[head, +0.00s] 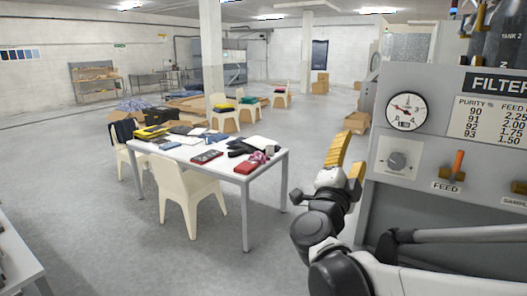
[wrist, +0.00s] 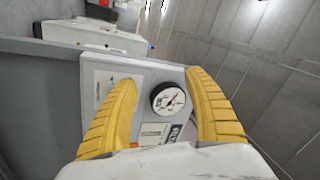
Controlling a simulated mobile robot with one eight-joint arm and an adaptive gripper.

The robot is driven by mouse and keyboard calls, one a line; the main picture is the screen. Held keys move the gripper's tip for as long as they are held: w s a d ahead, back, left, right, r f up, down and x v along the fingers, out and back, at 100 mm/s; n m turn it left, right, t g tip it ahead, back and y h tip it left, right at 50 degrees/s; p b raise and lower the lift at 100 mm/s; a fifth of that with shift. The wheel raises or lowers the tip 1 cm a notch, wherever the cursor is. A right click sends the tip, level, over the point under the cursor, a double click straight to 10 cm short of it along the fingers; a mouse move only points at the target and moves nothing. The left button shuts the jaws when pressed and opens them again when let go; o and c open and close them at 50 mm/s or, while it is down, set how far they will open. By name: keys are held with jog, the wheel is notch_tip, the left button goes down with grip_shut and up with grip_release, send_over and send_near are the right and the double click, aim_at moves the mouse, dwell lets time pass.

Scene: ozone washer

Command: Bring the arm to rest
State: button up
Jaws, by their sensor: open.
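My gripper (head: 345,140) has two ribbed yellow fingers and is raised at the right of the head view, just left of the grey filter panel (head: 445,82). My white and black arm reaches up to it from the bottom right. In the wrist view my gripper (wrist: 162,77) is open, with its fingers wide apart and nothing between them. The panel's round gauge (wrist: 168,98) shows beyond the fingers there, and I see no contact with it. The gauge also shows in the head view (head: 406,112).
The panel carries a knob (head: 397,161) and an orange-handled feed valve (head: 457,165), close right of my arm. A white table (head: 274,158) with books and cloths stands left of centre, with a cream chair (head: 188,196) in front. Open grey floor (head: 110,245) lies at lower left.

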jog(key=s+a+f+n+t+y+b, duration=0.2)
jog(key=a+f+n+y+b, duration=0.1)
jog(key=a+n+y, duration=0.55)
jog(key=s+a+f+n+g+y+b, duration=0.1)
jog(key=s+f+n+g+y, duration=0.1)
jog(key=s+f+n+y, duration=0.3)
jog(key=a+f+n+g+y+b, duration=0.1)
jog(key=a+f+n+g, duration=0.15)
jog(key=f, duration=0.35)
jog(key=s+d+f+n+g+h+b, duration=0.1)
jog(key=s+d+f+g, duration=0.3)
jog(key=s+f, duration=0.4)
jog(key=s+d+f+n+g+h+b, duration=0.2)
jog(key=s+d+f+g, duration=0.2)
jog(key=s+f, duration=0.4)
notch_tip(320, 180, down, 4)
jog(key=shift+s+r+g, duration=0.15)
jog(key=shift+s+g, duration=0.15)
jog(key=shift+g, duration=0.05)
